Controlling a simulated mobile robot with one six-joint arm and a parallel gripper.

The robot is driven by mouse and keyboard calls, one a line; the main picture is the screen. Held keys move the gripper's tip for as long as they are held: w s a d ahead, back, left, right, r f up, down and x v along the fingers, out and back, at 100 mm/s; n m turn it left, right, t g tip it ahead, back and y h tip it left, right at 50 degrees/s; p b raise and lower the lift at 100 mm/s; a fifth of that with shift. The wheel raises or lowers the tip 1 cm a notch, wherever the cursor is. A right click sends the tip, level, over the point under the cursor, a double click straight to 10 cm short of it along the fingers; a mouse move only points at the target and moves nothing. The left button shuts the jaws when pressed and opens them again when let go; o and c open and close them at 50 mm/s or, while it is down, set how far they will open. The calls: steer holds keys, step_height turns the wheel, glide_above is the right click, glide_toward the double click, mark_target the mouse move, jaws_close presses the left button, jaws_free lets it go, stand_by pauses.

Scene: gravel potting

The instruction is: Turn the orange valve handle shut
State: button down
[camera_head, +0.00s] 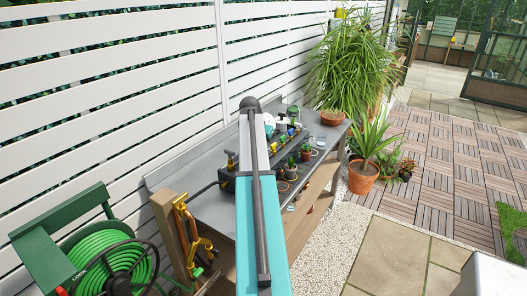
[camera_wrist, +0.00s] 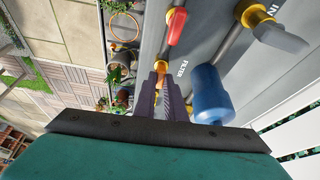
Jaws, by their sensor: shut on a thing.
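In the wrist view the two dark, ridged fingers of my gripper (camera_wrist: 166,88) point down at a grey panel with pipes. An orange handle (camera_wrist: 159,75) shows at the fingertips, and the fingers are shut on it. Most of the handle and its valve body are hidden by the fingers, so I cannot tell its angle to the pipe. In the head view my teal arm covers the gripper and I cannot make out the orange handle.
In the wrist view a blue filter canister (camera_wrist: 208,95) stands close right of the fingers. A red handle (camera_wrist: 177,25) and a grey lever (camera_wrist: 280,38) lie further along. In the head view potted plants (camera_head: 305,152) stand on the bench (camera_head: 213,208), with a green hose reel (camera_head: 95,255) at left.

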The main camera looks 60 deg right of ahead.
steer(key=shift+d+m, duration=0.1)
steer(key=shift+m, duration=0.5)
steer(key=c, duration=1.8)
jaws_free()
steer(key=shift+r, duration=0.1)
steer(key=shift+w+b+v, duration=0.15)
steer(key=shift+b+v, duration=0.6)
steer(key=shift+v, duration=2.7)
steer(key=shift+w+b+v, duration=0.2)
steer(key=shift+b+v, duration=0.55)
steer(key=shift+v, duration=2.65)
